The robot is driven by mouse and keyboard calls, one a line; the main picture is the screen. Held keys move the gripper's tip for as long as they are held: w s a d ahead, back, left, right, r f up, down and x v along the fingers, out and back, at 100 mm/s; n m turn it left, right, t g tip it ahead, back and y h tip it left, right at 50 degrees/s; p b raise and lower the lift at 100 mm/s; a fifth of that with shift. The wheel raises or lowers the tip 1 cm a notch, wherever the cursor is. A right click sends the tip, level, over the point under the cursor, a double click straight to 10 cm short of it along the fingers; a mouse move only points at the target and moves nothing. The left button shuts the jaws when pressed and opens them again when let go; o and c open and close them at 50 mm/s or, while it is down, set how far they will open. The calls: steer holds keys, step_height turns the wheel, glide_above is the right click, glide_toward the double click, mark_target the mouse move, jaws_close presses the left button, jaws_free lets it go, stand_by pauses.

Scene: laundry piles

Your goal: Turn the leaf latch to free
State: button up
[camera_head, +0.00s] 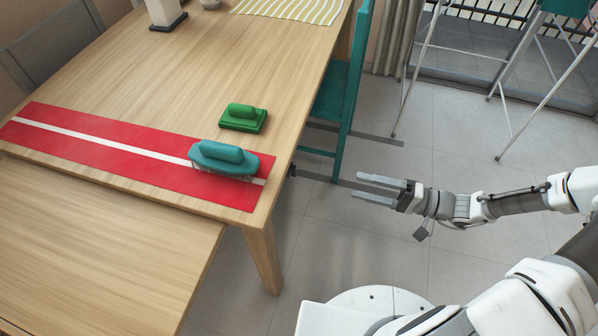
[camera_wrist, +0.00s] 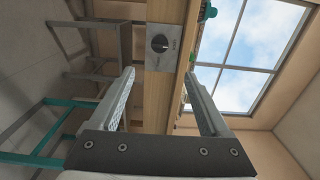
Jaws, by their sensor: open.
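The leaf latch (camera_wrist: 160,43) is a grey metal plate with a round black knob, set on the wooden side of the table, with small markings beside the knob. The knob's pointer setting is too small to read surely. In the head view a small dark knob (camera_head: 292,171) sticks out of the table's right edge. My gripper (camera_head: 362,187) is open and empty, to the right of that knob and apart from it. In the wrist view my gripper's fingertips (camera_wrist: 159,74) stand either side of the line to the latch, with nothing between them.
A teal chair (camera_head: 345,95) stands close behind my gripper. A white-legged rack (camera_head: 510,105) stands at the back right.

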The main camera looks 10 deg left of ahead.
mark_target(290, 170)
steer(key=w+a+b, duration=0.1)
steer(key=a+b, duration=0.2)
steer(key=a, duration=1.3)
steer(key=shift+w, duration=0.1)
jaws_close()
